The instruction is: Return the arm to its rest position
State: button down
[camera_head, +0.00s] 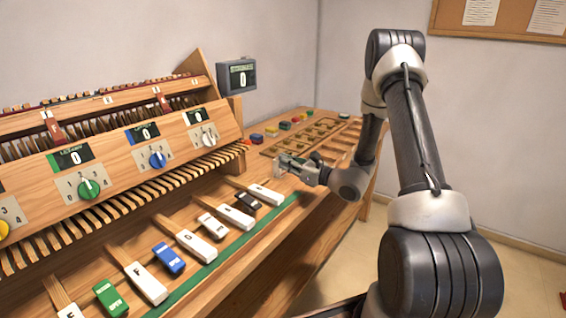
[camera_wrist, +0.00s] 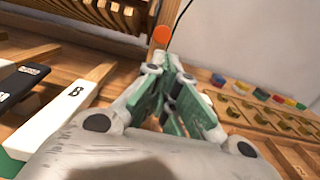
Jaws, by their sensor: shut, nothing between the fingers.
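My arm reaches from the right of the head view over the wooden bench. My gripper (camera_head: 283,165) is shut and empty, low over the bench beyond the last white key (camera_head: 265,194). In the wrist view my gripper (camera_wrist: 170,78) shows its green-padded fingers together, pointing toward an orange round knob (camera_wrist: 162,35). The white key marked B (camera_wrist: 68,108) lies to its left, and a black key (camera_wrist: 18,82) lies further left. Whether the fingertips touch anything is hard to tell.
A console with dials (camera_head: 88,188) and counters fills the left. Several coloured keys, including a blue one (camera_head: 169,258), lie along the front. A wooden tray (camera_head: 312,132) with small slots and coloured blocks stands behind my gripper. Open floor (camera_head: 520,275) lies at right.

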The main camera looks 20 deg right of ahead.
jog(key=s+a+r+n+g+y, duration=0.3)
jog(key=s+a+r+n+g, duration=0.3)
jog(key=s+a+r+n, duration=0.25)
jog(key=s+a+r+n+g+h, duration=0.1)
jog(key=s+r+n+g, duration=0.2)
jog(key=s, duration=0.4)
jog(key=s+r+n+g+h, duration=0.1)
jog(key=s+n+g, duration=0.35)
jog(key=s, duration=0.35)
jog(key=s+d+n+h, duration=0.6)
jog(key=s, duration=0.4)
jog(key=s+d+r+n+t+h, duration=0.1)
jog(key=s+d+r+n+h, duration=0.1)
jog(key=d, duration=0.3)
jog(key=s+d+r+n+t+h, duration=0.2)
jog(key=d+r+n+h, duration=0.1)
jog(key=d, duration=0.3)
jog(key=shift+s+d+r+n+h, duration=0.3)
jog(key=shift+s+r+n+h, duration=0.1)
jog(key=shift+n+h, duration=0.3)
